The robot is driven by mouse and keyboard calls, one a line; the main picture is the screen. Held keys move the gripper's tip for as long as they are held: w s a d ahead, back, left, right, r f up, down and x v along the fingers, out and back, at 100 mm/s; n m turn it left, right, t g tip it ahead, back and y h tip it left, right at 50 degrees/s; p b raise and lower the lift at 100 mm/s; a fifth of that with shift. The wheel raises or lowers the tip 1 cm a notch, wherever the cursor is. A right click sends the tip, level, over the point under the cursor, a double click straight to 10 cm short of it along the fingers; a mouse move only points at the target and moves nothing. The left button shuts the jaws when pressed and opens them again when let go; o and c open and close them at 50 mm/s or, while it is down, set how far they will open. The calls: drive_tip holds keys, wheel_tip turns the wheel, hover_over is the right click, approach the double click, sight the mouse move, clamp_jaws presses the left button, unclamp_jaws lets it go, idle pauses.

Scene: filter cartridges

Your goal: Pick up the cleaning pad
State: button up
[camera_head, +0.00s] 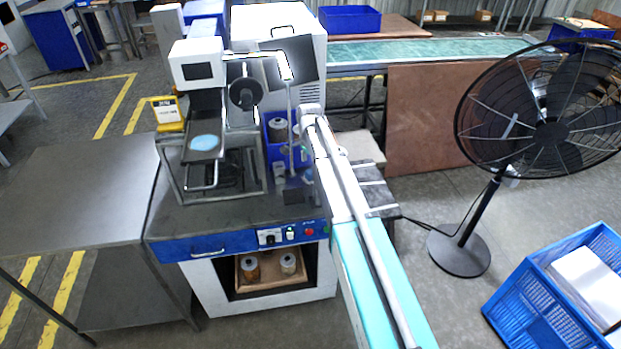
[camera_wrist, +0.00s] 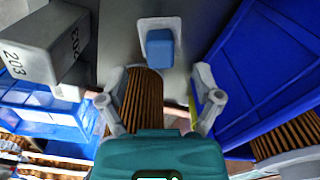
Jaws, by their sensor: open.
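A flat light-blue round piece (camera_head: 205,142) lies on a dark plate of the machine in the head view; it may be the cleaning pad, but I cannot be sure. In the wrist view, a small blue block (camera_wrist: 159,49) sits on a pale square base beyond the fingertips; I cannot tell if this is the pad. My gripper (camera_wrist: 160,82) is open, its two fingers spread apart. A brown pleated cartridge (camera_wrist: 143,98) shows between and below the fingers, and I cannot tell whether they touch it. In the head view my arm reaches over the bench, and its fingertips are not clear.
A grey-white block marked 203 (camera_wrist: 48,45) stands at the wrist view's upper left. A blue bin wall (camera_wrist: 268,65) is close on the right. The head view shows an empty steel table (camera_head: 75,195) at left, a fan (camera_head: 550,130) and a blue crate (camera_head: 535,300) at right.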

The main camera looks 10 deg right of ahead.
sight(309, 172)
drive_tip(key=shift+a+f+b, duration=0.1)
drive_tip(key=shift+f+b, duration=2.5)
clamp_jaws()
drive_tip(key=shift+r, duration=0.2)
wheel_tip(309, 172, up, 18)
drive_tip(key=p, duration=1.8)
drive_tip(key=shift+f, duration=0.2)
